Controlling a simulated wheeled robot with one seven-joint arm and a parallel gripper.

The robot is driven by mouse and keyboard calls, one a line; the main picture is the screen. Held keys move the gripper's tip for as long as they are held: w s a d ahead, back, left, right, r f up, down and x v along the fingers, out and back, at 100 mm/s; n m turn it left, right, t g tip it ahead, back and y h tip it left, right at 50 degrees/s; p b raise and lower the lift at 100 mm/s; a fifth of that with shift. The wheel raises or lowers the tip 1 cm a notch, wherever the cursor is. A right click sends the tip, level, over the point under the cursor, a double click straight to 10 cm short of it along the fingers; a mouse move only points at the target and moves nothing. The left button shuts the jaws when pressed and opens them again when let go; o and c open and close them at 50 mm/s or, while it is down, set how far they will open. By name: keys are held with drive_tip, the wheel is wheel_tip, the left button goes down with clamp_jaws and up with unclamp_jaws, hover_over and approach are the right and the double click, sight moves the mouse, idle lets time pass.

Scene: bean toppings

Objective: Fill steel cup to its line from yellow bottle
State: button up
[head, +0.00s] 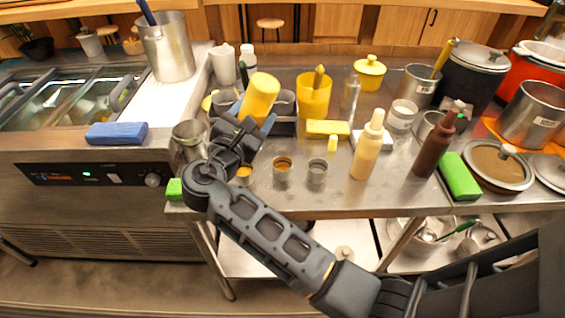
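My gripper (252,116) is at the left part of the steel table, with its blue-grey fingers on either side of a plain yellow cylinder, which looks like the yellow bottle (261,93). The bottle is tilted, its upper end leaning right; its lower end is hidden by the gripper. A small grey steel cup (318,173) stands near the table's front edge, to the right of and below my gripper. No line or fill level can be made out on it. A larger steel cup (188,133) is left of my wrist, partly hidden by it.
Small cups with orange-yellow contents (283,164) stand beside the small steel cup. A cream squeeze bottle (367,147), a brown bottle (434,145) and a green block (457,176) stand to the right. A yellow container (314,97) and yellow block (328,128) are behind.

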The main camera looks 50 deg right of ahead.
drive_tip(key=s+d+f, duration=0.3)
drive_tip(key=s+d, duration=0.3)
drive_tip(key=s, duration=0.2)
idle(0.5)
drive_tip(key=shift+o, duration=0.3)
drive_tip(key=shift+d, duration=0.1)
drive_tip(key=c, duration=0.8)
idle(0.8)
idle(1.5)
drive_tip(key=o, duration=0.9)
drive_tip(key=shift+c, duration=0.6)
